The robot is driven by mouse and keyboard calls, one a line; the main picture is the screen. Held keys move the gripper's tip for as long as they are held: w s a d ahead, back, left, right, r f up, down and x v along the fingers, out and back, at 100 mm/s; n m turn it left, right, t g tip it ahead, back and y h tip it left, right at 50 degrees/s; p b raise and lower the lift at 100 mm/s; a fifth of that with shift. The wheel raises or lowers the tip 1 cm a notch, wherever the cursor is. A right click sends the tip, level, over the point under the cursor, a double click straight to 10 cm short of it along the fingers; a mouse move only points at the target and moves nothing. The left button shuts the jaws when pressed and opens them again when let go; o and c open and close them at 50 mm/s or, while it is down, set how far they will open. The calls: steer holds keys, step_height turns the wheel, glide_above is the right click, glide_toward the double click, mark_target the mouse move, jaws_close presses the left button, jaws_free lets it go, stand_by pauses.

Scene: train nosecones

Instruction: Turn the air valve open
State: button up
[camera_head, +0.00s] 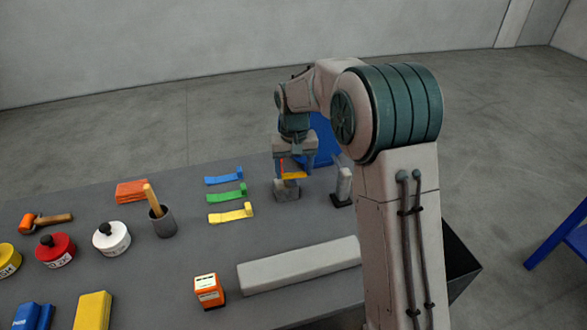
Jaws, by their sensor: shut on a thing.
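The air valve looks like a small grey block (287,192) on the table, right of the middle, with a yellow-orange handle (293,175) on top. My gripper (294,170) points down over it from above. Its fingers are shut on the handle. The fingers and arm hide part of the handle, so its exact turn angle is hard to tell.
Blue, green and yellow pieces (230,213) lie left of the valve. A grey post on a black base (343,187) stands close to its right. A blue panel (322,140) is behind. A long grey bar (300,265) and an orange box (208,291) lie in front.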

mark_target(293, 173)
steer(key=shift+w+n, duration=0.2)
steer(key=shift+n, duration=0.6)
steer(key=o, duration=1)
step_height(293, 173, up, 14)
steer(key=shift+f, duration=0.1)
